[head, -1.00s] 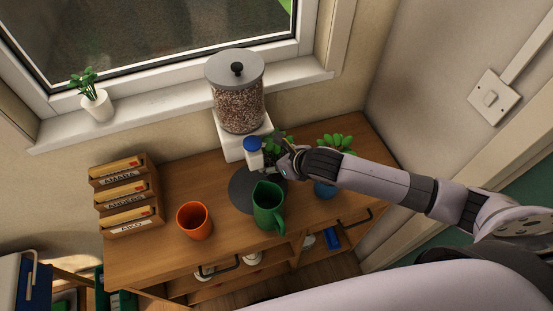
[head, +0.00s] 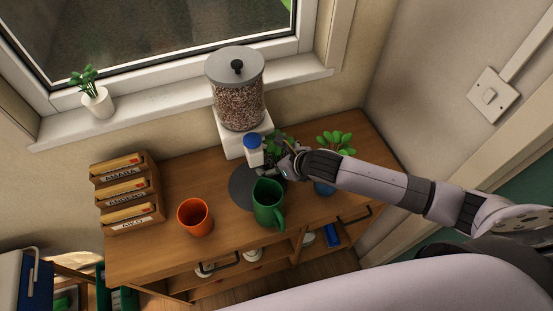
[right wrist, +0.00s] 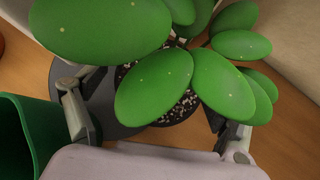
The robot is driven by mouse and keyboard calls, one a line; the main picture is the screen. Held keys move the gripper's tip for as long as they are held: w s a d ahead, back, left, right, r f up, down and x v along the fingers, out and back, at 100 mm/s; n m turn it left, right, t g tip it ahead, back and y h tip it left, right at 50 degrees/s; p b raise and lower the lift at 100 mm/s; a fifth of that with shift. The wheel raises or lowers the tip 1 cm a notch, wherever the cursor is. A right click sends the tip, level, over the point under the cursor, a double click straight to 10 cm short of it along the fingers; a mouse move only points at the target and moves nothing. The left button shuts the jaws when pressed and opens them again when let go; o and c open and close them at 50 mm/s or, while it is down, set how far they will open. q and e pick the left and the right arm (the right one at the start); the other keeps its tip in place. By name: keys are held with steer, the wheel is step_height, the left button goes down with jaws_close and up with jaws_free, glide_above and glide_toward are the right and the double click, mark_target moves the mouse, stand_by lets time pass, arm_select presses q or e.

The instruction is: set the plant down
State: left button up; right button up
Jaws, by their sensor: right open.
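The plant (head: 276,142) with green leaves is at the back of the wooden cabinet top, right of the feed dispenser. My right gripper (head: 281,161) is beside it and hides its pot in the head view. In the right wrist view its leaves (right wrist: 152,80) spread over the speckled soil (right wrist: 178,108), between the two finger tips (right wrist: 157,120). The jaws are open, one finger on each side. The pot's wall and base are mostly hidden, so I cannot tell exactly what it rests on. My left gripper is out of view.
A dark round mat (head: 240,190) lies nearby. A green jug (head: 268,205) stands close in front of my gripper. A white bottle with a blue cap (head: 254,153), an orange cup (head: 195,219) and another plant in a blue pot (head: 325,188) are also on the top.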

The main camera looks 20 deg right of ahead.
steer(key=shift+r, duration=0.2)
steer(key=b+v, duration=0.1)
steer(key=v, duration=1.1)
steer(key=shift+f, duration=0.1)
